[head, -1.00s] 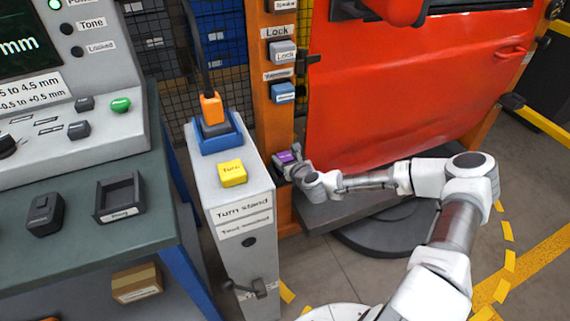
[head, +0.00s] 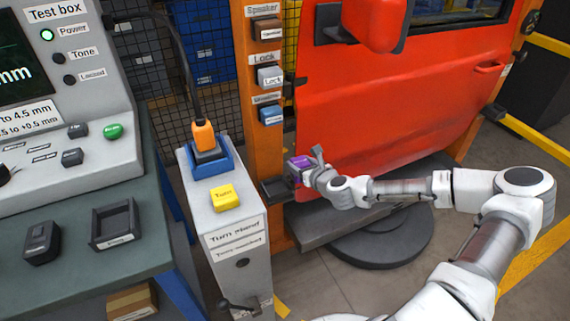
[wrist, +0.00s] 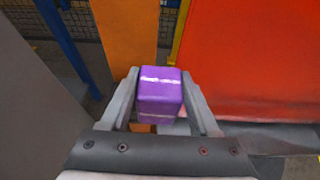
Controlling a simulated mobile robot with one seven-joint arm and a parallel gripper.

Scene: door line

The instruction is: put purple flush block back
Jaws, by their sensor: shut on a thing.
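The purple flush block (head: 299,166) is in my gripper (head: 308,165), near the lower part of the orange post. In the wrist view the purple block (wrist: 160,95) sits between the two fingers of my gripper (wrist: 160,100), which are shut on its sides. A small dark tray or holder (head: 277,190) sticks out from the post just left of and below the block. It looks empty from here. The block appears raised and apart from that holder.
The orange post (head: 266,90) carries labelled holders with a brown block (head: 268,29), a grey block (head: 270,77) and a blue block (head: 271,115). The red door (head: 400,110) stands right of it. The turn stand (head: 238,245) with a yellow button (head: 225,197) is at left.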

